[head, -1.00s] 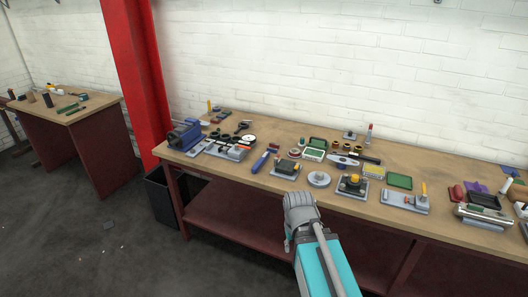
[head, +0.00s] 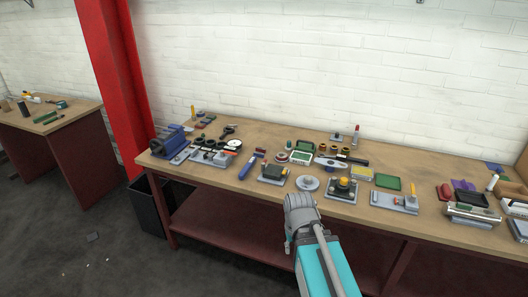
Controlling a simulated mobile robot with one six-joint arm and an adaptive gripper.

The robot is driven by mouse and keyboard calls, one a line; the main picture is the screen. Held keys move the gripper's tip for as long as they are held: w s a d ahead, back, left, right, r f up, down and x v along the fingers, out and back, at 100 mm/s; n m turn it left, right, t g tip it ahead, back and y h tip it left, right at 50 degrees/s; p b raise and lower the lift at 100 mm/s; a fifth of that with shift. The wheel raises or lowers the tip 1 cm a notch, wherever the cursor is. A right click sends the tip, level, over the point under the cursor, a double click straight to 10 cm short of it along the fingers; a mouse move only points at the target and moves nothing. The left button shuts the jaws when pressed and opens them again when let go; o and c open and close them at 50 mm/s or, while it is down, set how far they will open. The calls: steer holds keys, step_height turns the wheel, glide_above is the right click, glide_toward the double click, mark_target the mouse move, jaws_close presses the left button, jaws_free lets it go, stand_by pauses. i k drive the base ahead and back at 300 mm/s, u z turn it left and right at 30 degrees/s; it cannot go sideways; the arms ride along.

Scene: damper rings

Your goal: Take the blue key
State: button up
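No blue thing on the long workbench (head: 400,165) is clear enough in the head view for me to name it as the blue key. A long blue tool (head: 247,170) with a red end lies left of centre. A small blue oval piece (head: 333,162) sits on a grey part near the middle. Small blue and red pieces (head: 201,125) lie at the back left. My arm rises from the bottom of the picture in front of the bench. Its grey end joint shows, but no gripper fingers can be seen.
A blue vise (head: 173,141) stands at the bench's left end. Several fixtures crowd the top, including a grey round disc (head: 308,183) and a green tray (head: 388,182). A red post (head: 112,85) and a dark bin (head: 150,205) stand left. The floor at lower left is mostly clear.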

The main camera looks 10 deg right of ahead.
mark_target(260, 154)
steer(key=i, duration=0.85)
steer(key=u, duration=0.05)
